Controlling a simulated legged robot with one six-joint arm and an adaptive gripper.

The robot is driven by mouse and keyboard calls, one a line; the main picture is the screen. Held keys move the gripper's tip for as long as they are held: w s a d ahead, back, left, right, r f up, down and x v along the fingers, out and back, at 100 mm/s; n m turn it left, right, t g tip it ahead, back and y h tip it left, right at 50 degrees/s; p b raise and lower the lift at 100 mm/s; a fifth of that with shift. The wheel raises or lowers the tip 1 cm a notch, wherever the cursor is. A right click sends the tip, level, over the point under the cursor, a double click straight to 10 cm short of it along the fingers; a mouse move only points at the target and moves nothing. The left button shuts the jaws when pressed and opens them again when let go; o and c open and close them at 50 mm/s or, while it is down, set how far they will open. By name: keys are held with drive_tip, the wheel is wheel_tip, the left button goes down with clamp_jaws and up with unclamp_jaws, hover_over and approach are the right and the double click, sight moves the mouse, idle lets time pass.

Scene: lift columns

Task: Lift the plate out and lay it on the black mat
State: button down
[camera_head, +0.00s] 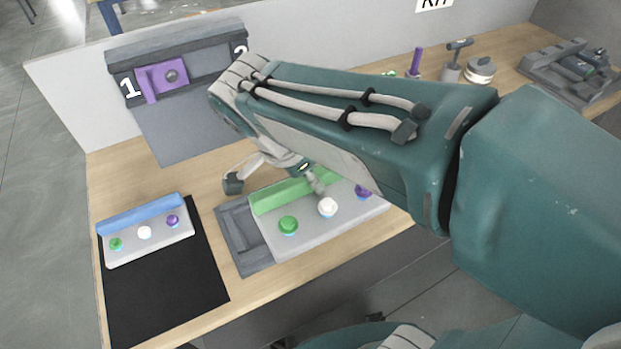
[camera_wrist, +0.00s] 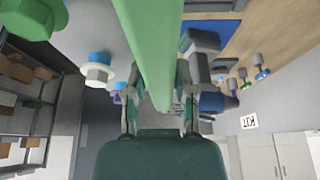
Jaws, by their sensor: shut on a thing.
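A grey plate (camera_head: 335,226) with a green bar along its back edge and green, white and purple knobs shows below my arm in the head view. My gripper (camera_wrist: 160,92) is shut on the green bar (camera_wrist: 150,40), one finger on each side. In the head view the plate overlaps the dark grey tray (camera_head: 231,235) and sits to its right; whether it is clear of the tray I cannot tell. The black mat (camera_head: 165,295) is at the left. A second grey plate (camera_head: 150,247) with a blue bar lies across the mat's back part.
A dark grey stand (camera_head: 185,135) marked 1 and 2 holds a purple block (camera_head: 163,76) behind the mat. Bare wood separates mat and tray. A grey fixture (camera_head: 572,72) and small tools stand at the far right. The mat's front part is clear.

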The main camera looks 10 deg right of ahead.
drive_tip(key=shift+r, duration=1)
